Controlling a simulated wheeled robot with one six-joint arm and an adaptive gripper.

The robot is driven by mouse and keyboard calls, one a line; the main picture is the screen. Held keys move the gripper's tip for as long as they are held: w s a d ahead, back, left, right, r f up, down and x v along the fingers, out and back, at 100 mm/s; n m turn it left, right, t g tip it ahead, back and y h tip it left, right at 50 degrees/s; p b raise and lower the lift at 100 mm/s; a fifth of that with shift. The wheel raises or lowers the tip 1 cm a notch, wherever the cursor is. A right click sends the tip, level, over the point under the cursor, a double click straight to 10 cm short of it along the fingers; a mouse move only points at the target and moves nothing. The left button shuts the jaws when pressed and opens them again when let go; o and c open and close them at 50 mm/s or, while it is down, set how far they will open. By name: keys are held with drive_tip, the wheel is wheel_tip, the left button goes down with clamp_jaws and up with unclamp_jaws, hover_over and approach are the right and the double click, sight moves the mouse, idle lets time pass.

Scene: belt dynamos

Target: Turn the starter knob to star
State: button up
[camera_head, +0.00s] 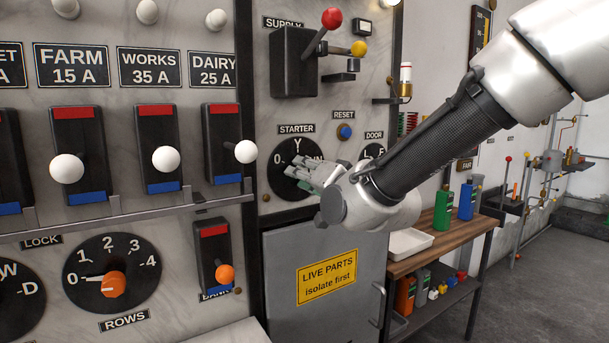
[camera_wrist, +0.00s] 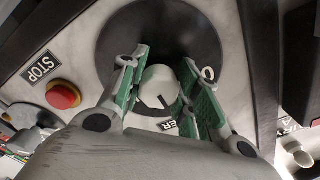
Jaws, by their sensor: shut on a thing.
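The starter dial (camera_head: 284,178) is a black disc under a STARTER label, with 0 at its left and Y at its top. The right-hand mark is partly covered by my gripper (camera_head: 304,172). In the wrist view, the pale starter knob (camera_wrist: 158,86) sits between the green-padded fingers of my gripper (camera_wrist: 160,82), which is shut on it. A short dark line on the knob faces the STARTER label, at the bottom of that view.
A red supply lever (camera_head: 331,18) and yellow-knobbed lever (camera_head: 358,48) stand above the dial. A blue reset button (camera_head: 345,132) is up and right. A red stop button (camera_wrist: 63,95) shows left of the dial in the wrist view. White-knobbed switches (camera_head: 166,159) jut out at left.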

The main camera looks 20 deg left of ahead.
drive_tip(key=o, duration=1)
drive_tip(key=v, duration=1.2)
